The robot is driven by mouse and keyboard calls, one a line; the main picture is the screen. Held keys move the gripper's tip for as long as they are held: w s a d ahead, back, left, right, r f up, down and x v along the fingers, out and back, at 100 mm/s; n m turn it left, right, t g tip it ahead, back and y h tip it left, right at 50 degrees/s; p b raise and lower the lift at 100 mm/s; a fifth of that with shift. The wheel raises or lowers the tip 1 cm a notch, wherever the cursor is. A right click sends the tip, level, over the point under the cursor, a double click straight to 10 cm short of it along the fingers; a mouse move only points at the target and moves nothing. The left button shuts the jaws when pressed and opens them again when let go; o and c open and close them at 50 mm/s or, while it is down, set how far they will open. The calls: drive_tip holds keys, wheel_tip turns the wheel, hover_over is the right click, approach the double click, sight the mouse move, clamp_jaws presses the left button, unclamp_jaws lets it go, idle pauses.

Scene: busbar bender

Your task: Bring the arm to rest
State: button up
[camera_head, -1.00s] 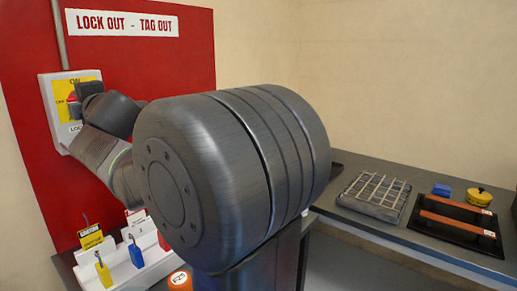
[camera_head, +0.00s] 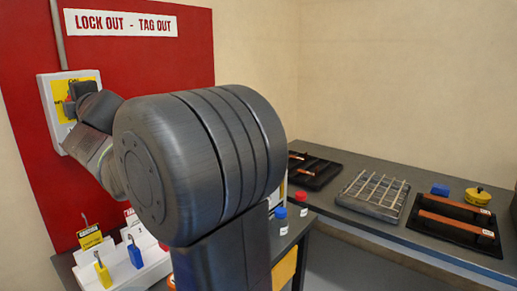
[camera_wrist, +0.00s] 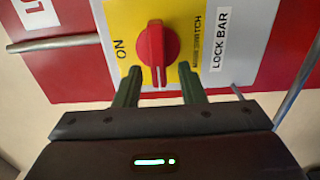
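My gripper (camera_wrist: 160,82) is in front of the rotary switch. In the wrist view its two dark fingers are spread, with visible gaps between them and the lower end of the red switch knob (camera_wrist: 157,55). Whether the tips reach past the knob's face is hard to tell. The knob sits on a yellow plate (camera_wrist: 187,20) marked ON, on a white switch box (camera_wrist: 250,30) with a LOCK BAR label. In the head view my arm reaches left to this switch box (camera_head: 48,105), and my gripper hides most of the knob.
A red lockout board (camera_head: 160,65) stands behind the switch. Below are a yellow padlock (camera_head: 103,272), a blue padlock (camera_head: 135,252) and tags. Red and blue-capped bottles (camera_head: 281,218) stand right of my arm. The right bench holds a wire-topped tray (camera_head: 372,195) and a yellow pot (camera_head: 478,196).

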drive_tip(key=p+v, duration=0.1)
drive_tip(key=v, duration=1.2)
drive_tip(key=w+a+m+p, duration=0.1)
drive_tip(key=w+a+m, duration=0.4)
drive_tip(key=w+a, duration=0.3)
drive_tip(key=shift+w+a+r+p, duration=0.3)
drive_tip(key=shift+w+a+r, duration=0.15)
drive_tip(key=shift+a, duration=0.9)
